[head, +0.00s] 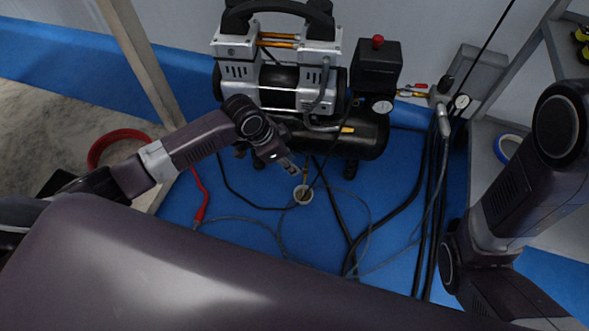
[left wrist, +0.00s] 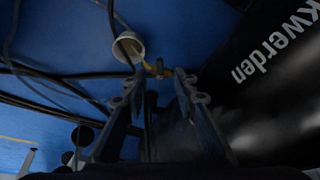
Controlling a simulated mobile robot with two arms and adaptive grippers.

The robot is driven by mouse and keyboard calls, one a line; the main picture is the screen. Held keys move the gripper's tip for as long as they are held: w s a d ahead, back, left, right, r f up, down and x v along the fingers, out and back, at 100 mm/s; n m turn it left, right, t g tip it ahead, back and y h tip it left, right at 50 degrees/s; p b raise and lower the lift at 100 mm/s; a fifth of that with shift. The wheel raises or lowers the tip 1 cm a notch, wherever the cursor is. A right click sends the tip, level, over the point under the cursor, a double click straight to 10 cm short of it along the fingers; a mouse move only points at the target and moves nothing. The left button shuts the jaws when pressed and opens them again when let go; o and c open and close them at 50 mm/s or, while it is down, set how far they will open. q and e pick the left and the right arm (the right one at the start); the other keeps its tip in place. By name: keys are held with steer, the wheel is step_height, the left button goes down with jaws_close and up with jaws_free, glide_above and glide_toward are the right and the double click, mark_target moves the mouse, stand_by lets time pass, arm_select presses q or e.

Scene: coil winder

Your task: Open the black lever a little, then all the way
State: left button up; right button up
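The left gripper (head: 291,166) reaches under the black tank of the compressor (head: 375,138) in the head view. In the left wrist view the left gripper (left wrist: 160,84) is open, its two fingers apart. A small dark piece that looks like the black lever (left wrist: 152,98) shows between the fingers, below a brass fitting (left wrist: 158,70). I cannot tell whether a finger touches it, and its exact angle is unclear. A white cup (left wrist: 128,47) stands just beyond the fingertips; it also shows in the head view (head: 303,195). The right gripper is out of view.
The tank (left wrist: 270,100) fills the right of the left wrist view, close to the fingers. Black hoses (head: 398,210) and thin cables lie on the blue floor (head: 240,190). A metal shelf frame (head: 520,65) stands at the right, and a red hose (head: 110,137) lies at the left.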

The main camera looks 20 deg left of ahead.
arm_select(q)
steer(key=shift+b+x, duration=0.95)
steer(key=shift+x, duration=0.65)
steer(key=shift+c, duration=0.3)
jaws_close()
